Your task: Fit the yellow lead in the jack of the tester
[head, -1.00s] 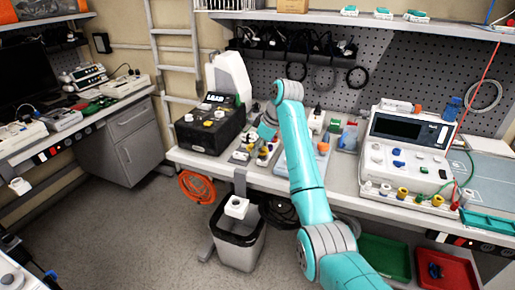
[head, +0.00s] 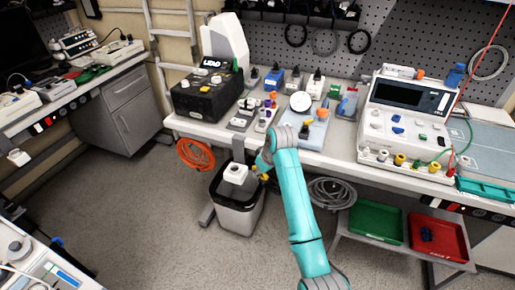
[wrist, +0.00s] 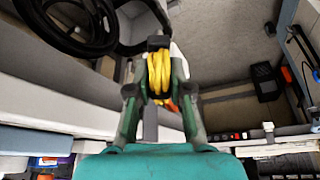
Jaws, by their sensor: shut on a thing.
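The yellow lead (wrist: 158,72), a small looped coil with a dark end, is between the fingers of my gripper (wrist: 156,80) in the wrist view. My gripper is shut on it. In the head view, my gripper (head: 261,168) hangs in front of the bench edge, above the bin, with bits of yellow at its tip. A white instrument (head: 411,125) with a dark screen and a row of coloured jacks stands on the right of the bench. Neither is clearly marked as the tester.
A grey bin (head: 238,215) stands below the bench, with a white block (head: 236,174) above it. Small fittings and a blue tray (head: 304,131) fill the middle of the bench. Green (head: 376,222) and red (head: 437,238) trays are on a lower shelf. The floor at left is clear.

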